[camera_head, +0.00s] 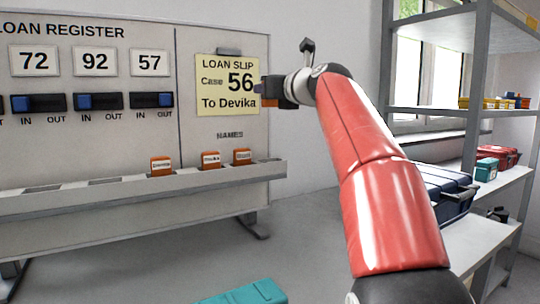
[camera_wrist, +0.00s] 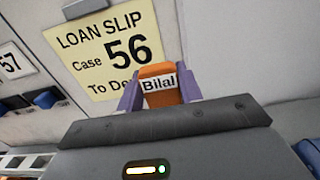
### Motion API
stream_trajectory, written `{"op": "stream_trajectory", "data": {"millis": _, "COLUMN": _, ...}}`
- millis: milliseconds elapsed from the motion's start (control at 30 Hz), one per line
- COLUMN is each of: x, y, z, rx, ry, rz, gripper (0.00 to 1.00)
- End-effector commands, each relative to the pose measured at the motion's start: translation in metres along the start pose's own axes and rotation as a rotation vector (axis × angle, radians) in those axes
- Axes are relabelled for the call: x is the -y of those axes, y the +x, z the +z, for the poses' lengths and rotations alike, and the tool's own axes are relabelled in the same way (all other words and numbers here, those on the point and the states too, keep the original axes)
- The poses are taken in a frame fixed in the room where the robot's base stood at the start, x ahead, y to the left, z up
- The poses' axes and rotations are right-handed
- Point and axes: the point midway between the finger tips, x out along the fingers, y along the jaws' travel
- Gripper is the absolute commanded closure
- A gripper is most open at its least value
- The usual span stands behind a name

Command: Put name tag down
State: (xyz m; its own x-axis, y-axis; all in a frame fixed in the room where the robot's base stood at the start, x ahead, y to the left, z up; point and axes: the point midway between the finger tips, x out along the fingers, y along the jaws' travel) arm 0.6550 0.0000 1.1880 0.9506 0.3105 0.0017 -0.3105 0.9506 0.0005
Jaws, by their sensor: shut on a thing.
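My gripper (camera_wrist: 158,92) is shut on an orange name tag (camera_wrist: 157,70) whose white label reads "Bilal" in the wrist view. The fingers are on both sides of the tag. In the head view my gripper (camera_head: 262,92) is raised at the right edge of the yellow loan slip (camera_head: 226,98), which reads "Case 56 To Devika". Most of the held tag is hidden there. Below, the names ledge (camera_head: 110,186) holds three other orange tags: a left one (camera_head: 161,167), a middle one (camera_head: 210,160) and a right one (camera_head: 242,157). Their labels are too small to read surely.
The loan register board (camera_head: 90,70) carries number plates 72, 92 and 57 above blue-and-black IN/OUT switches (camera_head: 98,101). Empty slots show on the ledge's left part. A metal shelf (camera_head: 470,120) with cases stands at right. A teal box (camera_head: 247,292) is at the bottom.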

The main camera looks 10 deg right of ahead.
Motion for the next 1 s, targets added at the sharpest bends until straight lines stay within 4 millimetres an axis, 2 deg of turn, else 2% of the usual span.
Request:
{"op": "stream_trajectory", "data": {"millis": 267, "x": 0.000, "y": -0.001, "z": -0.056, "rx": -0.005, "ry": 0.004, "rz": -0.002, "gripper": 0.86}}
{"op": "stream_trajectory", "data": {"millis": 433, "x": 0.000, "y": -0.001, "z": -0.098, "rx": -0.003, "ry": 0.003, "rz": -0.003, "gripper": 0.86}}
{"op": "stream_trajectory", "data": {"millis": 667, "x": 0.000, "y": -0.001, "z": -0.116, "rx": -0.001, "ry": 0.000, "rz": -0.003, "gripper": 0.86}}
{"op": "stream_trajectory", "data": {"millis": 900, "x": 0.000, "y": -0.001, "z": -0.152, "rx": -0.002, "ry": 0.001, "rz": -0.002, "gripper": 0.86}}
{"op": "stream_trajectory", "data": {"millis": 1000, "x": 0.000, "y": -0.001, "z": -0.156, "rx": -0.001, "ry": 0.000, "rz": -0.002, "gripper": 0.86}}
